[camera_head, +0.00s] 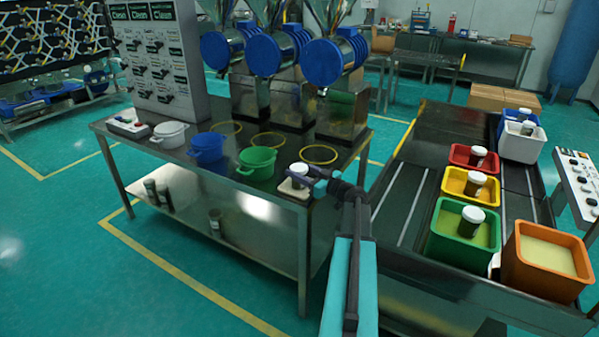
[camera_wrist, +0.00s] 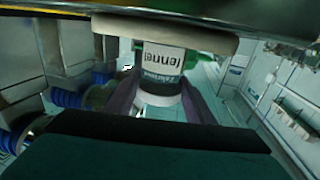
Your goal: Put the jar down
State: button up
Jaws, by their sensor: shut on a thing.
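The jar (camera_head: 299,171) has a white lid and is at the front right corner of the steel table (camera_head: 240,190). It is upright over a small beige square pad (camera_head: 292,190). In the wrist view, which is upside down, the jar (camera_wrist: 164,60) shows a label reading "fennel", and its base meets or nearly meets the pad (camera_wrist: 165,33). I cannot tell whether it rests fully on it. My gripper (camera_head: 309,181) is shut on the jar from the right, with dark fingers on both sides of it.
Green (camera_head: 257,163), blue (camera_head: 207,148) and white (camera_head: 169,135) pots stand left of the jar. Blue-fronted machines (camera_head: 323,62) stand behind. Yellow rings (camera_head: 319,154) mark bare table spots. A conveyor rack (camera_head: 410,190) with coloured bins (camera_head: 462,230) is to the right.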

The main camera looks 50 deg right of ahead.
jog(key=shift+f, duration=0.15)
jog(key=o, duration=1.1)
jog(key=shift+r+p, duration=0.25)
jog(key=shift+p, duration=0.05)
jog(key=s+b, duration=0.2)
jog(key=s, duration=1)
jog(key=shift+d+b, duration=0.25)
jog(key=shift+b, duration=0.1)
jog(key=shift+f, duration=0.15)
